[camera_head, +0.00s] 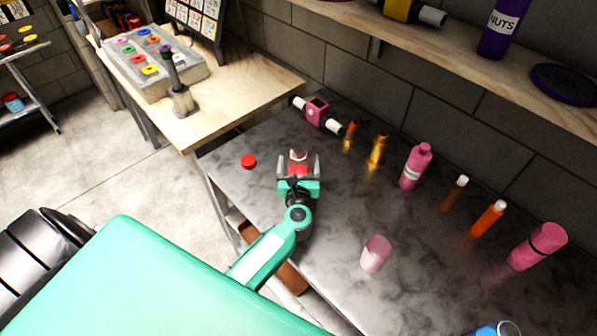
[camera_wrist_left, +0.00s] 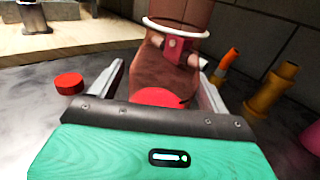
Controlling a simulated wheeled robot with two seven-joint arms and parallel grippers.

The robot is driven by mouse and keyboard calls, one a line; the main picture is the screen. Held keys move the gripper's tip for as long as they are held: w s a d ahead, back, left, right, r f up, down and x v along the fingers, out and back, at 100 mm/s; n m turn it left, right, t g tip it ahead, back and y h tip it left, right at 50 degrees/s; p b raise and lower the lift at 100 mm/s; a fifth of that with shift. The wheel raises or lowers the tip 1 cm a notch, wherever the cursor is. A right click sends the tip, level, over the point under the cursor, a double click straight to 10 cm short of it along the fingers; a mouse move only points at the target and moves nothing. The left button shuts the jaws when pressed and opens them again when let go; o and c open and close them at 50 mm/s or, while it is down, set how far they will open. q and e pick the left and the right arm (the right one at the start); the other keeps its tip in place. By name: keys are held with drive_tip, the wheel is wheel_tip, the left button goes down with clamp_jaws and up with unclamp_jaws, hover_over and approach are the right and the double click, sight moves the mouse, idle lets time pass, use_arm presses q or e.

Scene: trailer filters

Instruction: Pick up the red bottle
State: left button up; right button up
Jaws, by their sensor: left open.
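The red bottle (camera_head: 298,168) is see-through and stands on the dark marbled table, with a pale rim at its top. In the left wrist view the red bottle (camera_wrist_left: 170,75) fills the middle, with a white ring near its top and a bright red patch low down. My left gripper (camera_head: 299,160) is open, with one finger on each side of the bottle. In the wrist view the left gripper's fingers (camera_wrist_left: 160,72) flank it; I cannot tell whether they touch it. The bottle's lower part is partly hidden by the gripper. My right gripper is not in view.
A small red cap (camera_head: 248,162) lies left of the gripper. A pink device with white ends (camera_head: 317,112) lies behind. Several bottles, including a pink one (camera_head: 414,168), stand along the back right. A pink cup (camera_head: 375,253) stands nearer. A wooden bench (camera_head: 210,125) adjoins at left.

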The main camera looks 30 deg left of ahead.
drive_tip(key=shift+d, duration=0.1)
use_arm(q)
drive_tip(key=c, duration=1.3)
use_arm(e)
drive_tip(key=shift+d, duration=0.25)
use_arm(q)
drive_tip(key=shift+o, duration=0.2)
drive_tip(key=shift+r, duration=0.25)
